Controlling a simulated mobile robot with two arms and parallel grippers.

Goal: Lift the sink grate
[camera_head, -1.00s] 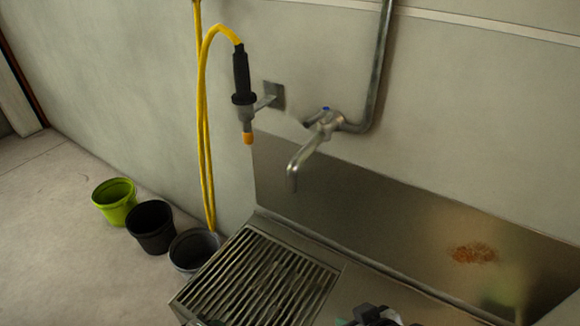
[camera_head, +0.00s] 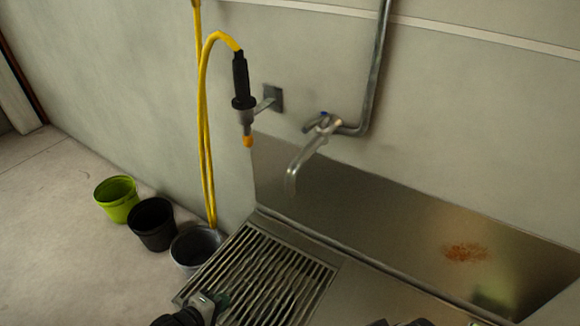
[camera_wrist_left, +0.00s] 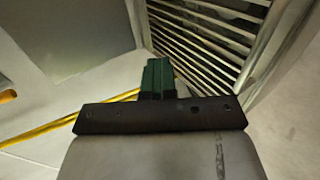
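The sink grate (camera_head: 270,270) is a metal frame with parallel slats, lying flat at the left end of the steel sink unit. It also shows in the left wrist view (camera_wrist_left: 205,40). My left gripper (camera_head: 222,299) is over the near left part of the grate. In the left wrist view, its green fingers (camera_wrist_left: 158,75) are together at the grate's edge, with no object seen between them. Whether they touch the grate cannot be told. Only dark bits of my right arm's end show at the bottom edge of the head view; its fingers are hidden.
A steel tap (camera_head: 305,155) and a yellow hose with a black spray nozzle (camera_head: 242,85) hang above the sink. A green bucket (camera_head: 117,200), a black bucket (camera_head: 152,224) and a grey bucket (camera_head: 195,248) stand left of it. The steel backsplash (camera_head: 380,220) has a rusty stain.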

